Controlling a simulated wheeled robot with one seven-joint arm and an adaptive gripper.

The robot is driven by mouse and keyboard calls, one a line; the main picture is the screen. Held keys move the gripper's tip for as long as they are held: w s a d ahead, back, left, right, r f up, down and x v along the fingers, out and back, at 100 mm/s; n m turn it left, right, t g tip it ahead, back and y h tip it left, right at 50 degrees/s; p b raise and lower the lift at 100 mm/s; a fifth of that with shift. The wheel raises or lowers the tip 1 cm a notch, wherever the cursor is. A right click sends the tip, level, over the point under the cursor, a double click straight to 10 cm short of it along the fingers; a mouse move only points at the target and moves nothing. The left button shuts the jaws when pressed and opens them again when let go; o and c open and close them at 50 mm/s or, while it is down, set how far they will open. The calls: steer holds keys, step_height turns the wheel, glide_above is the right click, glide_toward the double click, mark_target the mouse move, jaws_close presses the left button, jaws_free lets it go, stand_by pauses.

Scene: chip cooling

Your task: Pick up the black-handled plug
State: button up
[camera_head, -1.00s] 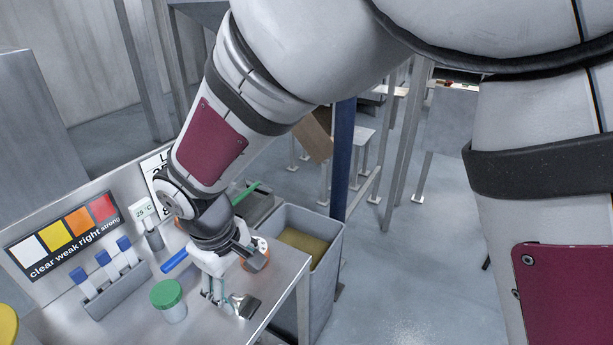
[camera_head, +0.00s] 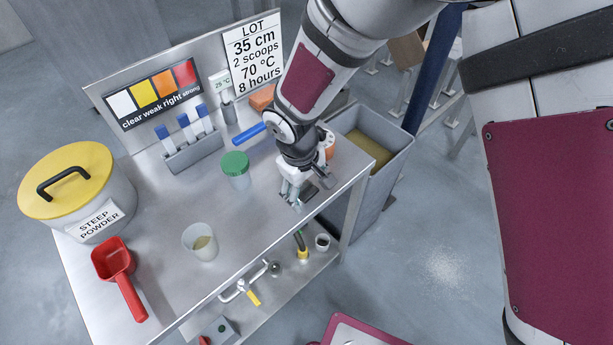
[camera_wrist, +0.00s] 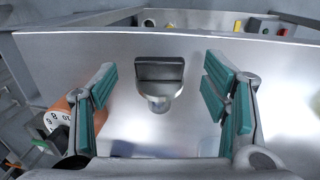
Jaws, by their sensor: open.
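The plug (camera_wrist: 158,72) shows in the wrist view as a dark grey bar-shaped handle over a rounded metal body. It is on the steel bench top near the edge. My gripper (camera_wrist: 170,90) is open, with one green-padded finger on each side of the plug and clear gaps between; neither finger appears to touch it. In the head view my gripper (camera_head: 293,190) points down over the right front part of the bench (camera_head: 225,260). There the plug is hard to make out beside the fingers.
An orange dial timer (camera_wrist: 62,118) is close to the left finger. A green-lidded jar (camera_head: 236,172) stands left of my gripper, with a blue-capped tube rack (camera_head: 192,152) behind. A grey bin (camera_head: 388,165) adjoins the bench's right side. A cup (camera_head: 201,242) and red scoop (camera_head: 118,272) are farther left.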

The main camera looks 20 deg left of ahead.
steer(key=shift+w+f, duration=0.15)
steer(key=shift+f, duration=0.55)
steer(key=shift+w+f, duration=0.1)
steer(key=shift+f, duration=0.55)
jaws_close()
steer(key=shift+r, duration=0.15)
